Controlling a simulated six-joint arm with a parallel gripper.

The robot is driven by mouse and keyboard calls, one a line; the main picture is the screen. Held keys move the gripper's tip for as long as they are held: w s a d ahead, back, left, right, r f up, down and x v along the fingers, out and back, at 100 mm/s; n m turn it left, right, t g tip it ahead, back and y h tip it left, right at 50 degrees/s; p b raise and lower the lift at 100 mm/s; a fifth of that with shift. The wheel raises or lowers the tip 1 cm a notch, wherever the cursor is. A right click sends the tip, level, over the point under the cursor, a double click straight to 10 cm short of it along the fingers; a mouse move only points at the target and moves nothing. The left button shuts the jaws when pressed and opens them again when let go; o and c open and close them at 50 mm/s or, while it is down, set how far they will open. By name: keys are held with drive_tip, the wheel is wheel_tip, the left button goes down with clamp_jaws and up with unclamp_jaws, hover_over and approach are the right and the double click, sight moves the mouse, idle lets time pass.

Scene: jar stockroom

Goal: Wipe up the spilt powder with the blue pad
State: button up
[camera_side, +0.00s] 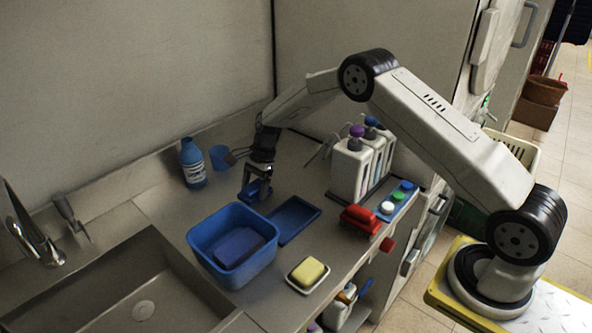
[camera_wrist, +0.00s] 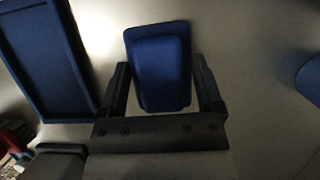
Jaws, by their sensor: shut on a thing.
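The blue pad (camera_side: 262,190) is between the fingers of my gripper (camera_side: 257,187), low over the counter behind the blue tub. In the wrist view the pad (camera_wrist: 160,65) sits between the two dark fingers of my gripper (camera_wrist: 165,92), with its far end sticking out beyond them. My gripper is shut on the pad. I cannot tell whether the pad touches the counter. I cannot make out the spilt powder; a pale patch at the upper left of the wrist view may be only light.
A shallow blue tray (camera_side: 293,220) lies right of the pad. A blue tub (camera_side: 207,257) holds a dark blue block. A yellow sponge (camera_side: 307,271) sits on a dish. A blue bottle (camera_side: 193,165) and cup (camera_side: 219,158) stand behind; white pump bottles (camera_side: 349,168) stand right. The sink (camera_side: 145,285) is left.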

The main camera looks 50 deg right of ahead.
drive_tip(key=shift+w, duration=1.3)
drive_tip(key=shift+s+r, duration=0.1)
drive_tip(key=shift+r, duration=3.95)
